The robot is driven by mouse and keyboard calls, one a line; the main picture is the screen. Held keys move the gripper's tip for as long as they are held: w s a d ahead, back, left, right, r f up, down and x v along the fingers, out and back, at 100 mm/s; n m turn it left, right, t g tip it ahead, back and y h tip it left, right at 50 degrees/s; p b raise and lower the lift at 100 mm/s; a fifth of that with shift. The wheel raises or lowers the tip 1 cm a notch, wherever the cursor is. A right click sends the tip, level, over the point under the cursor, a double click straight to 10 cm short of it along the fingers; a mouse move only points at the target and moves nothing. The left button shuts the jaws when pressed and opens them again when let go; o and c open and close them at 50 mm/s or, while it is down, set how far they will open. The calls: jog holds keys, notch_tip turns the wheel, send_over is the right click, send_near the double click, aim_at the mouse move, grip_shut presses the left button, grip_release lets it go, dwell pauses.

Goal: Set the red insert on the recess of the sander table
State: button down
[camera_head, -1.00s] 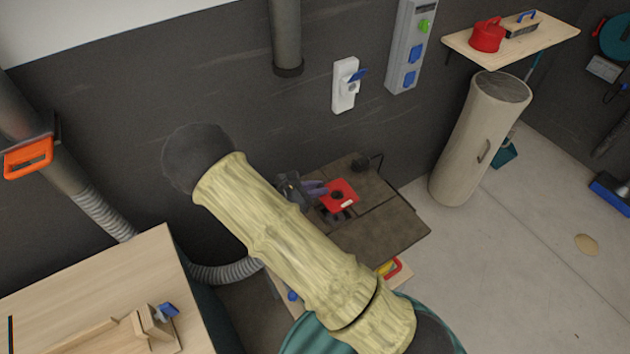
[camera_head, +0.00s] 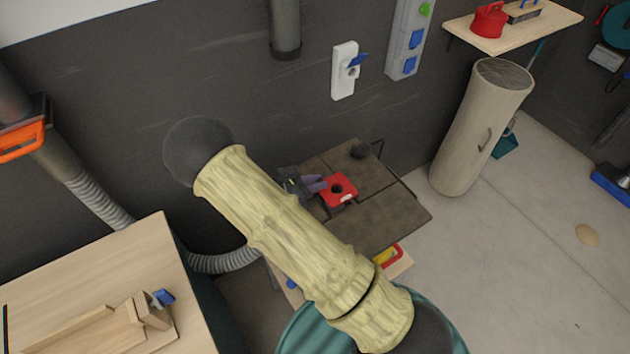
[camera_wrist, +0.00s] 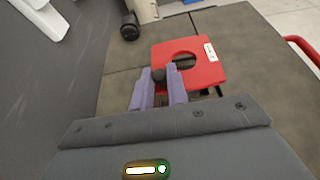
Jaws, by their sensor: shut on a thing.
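The red insert (camera_head: 344,197) is a flat square plate with a round hole and a white label, also in the wrist view (camera_wrist: 212,69). It is over the recess of the brown-grey sander table (camera_head: 390,220). Dark recess shows through the hole and along the insert's near edge in the wrist view; I cannot tell whether the insert rests flat. My gripper (camera_head: 322,188) has purple fingers (camera_wrist: 160,84) shut at the insert's near left edge, with a small dark knob between the tips. My arm hides part of the table's left side.
A wooden bench (camera_head: 80,280) with a wooden jig is at lower left. A beige cylinder (camera_head: 475,130) stands right of the table. The table's right part is bare.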

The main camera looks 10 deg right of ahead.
aim_at(315, 198)
jog(key=shift+f+b, duration=0.55)
jog(key=shift+f, duration=0.5)
jog(key=shift+a, duration=0.1)
jog(key=shift+w+f+b, duration=0.1)
jog(key=shift+f+b, duration=0.65)
jog(key=shift+f, duration=0.35)
jog(key=shift+s+f, duration=0.2)
jog(key=shift+f, duration=0.15)
dwell(0.4)
jog(key=c, duration=1.3)
grip_release()
